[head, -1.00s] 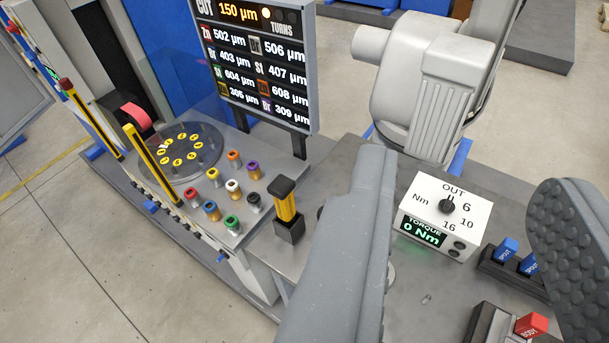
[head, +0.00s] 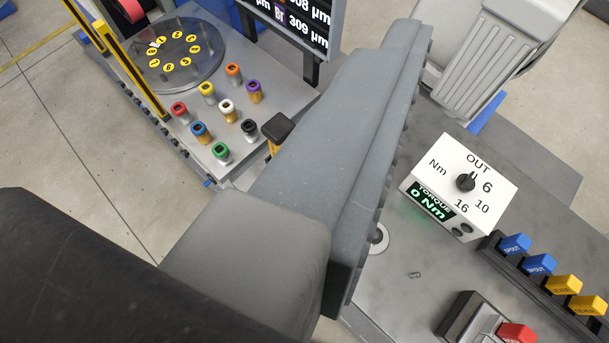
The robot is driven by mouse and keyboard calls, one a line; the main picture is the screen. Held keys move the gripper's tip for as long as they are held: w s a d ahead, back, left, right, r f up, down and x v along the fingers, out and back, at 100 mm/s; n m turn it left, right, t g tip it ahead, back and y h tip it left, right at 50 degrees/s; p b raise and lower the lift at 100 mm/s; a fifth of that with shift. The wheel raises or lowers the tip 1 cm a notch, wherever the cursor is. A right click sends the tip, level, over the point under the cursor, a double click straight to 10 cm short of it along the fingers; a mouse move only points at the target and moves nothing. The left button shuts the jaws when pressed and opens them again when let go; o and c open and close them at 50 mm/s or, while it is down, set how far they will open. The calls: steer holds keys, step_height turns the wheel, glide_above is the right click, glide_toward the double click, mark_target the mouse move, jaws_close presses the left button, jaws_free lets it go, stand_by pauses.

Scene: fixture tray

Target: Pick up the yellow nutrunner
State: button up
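The yellow nutrunner (head: 275,130) stands at the right edge of the left bench in the head view. Only its black top and a sliver of yellow body show; its lower part and holder are hidden behind a finger of my gripper (head: 375,120). This one large grey finger slants across the middle, its ridged inner side facing right. Nothing touches that inner side, and no second finger is in view. My gripper is open and empty. In the picture the finger overlaps the nutrunner, but I cannot tell whether they touch.
A torque box (head: 460,185) reading 0 Nm stands on the right bench. Blue and yellow blocks (head: 540,263) and a red block (head: 517,333) sit nearby. Several coloured-cap pegs (head: 227,108), a round dial plate (head: 180,60) and a display (head: 300,22) occupy the left bench.

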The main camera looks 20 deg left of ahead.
steer(key=w+a+f+n+g+h+p, duration=0.1)
steer(key=w+a+f+n, duration=0.25)
steer(key=f, duration=0.45)
steer(key=w+a+f+n+g+h, duration=0.1)
steer(key=w+a+f+n+g, duration=0.2)
steer(key=f, duration=0.4)
steer(key=w+a+f+n+h+p, duration=0.1)
steer(key=w+a+f+n, duration=0.15)
steer(key=f+n, duration=0.4)
steer(key=s+a+f+n+t+h+p, duration=0.1)
steer(key=a+f+n, duration=0.6)
steer(key=f+n, duration=0.3)
steer(key=s+a+f+n+t+p, duration=0.1)
steer(key=a+f+n, duration=0.65)
steer(key=f, duration=0.45)
steer(key=x, duration=0.8)
steer(key=r+x, duration=0.1)
steer(key=x, duration=0.3)
steer(key=shift+w, duration=0.35)
steer(key=shift+w+d+f+p, duration=0.25)
steer(key=shift+w+d+p, duration=0.05)
steer(key=shift+w, duration=0.3)
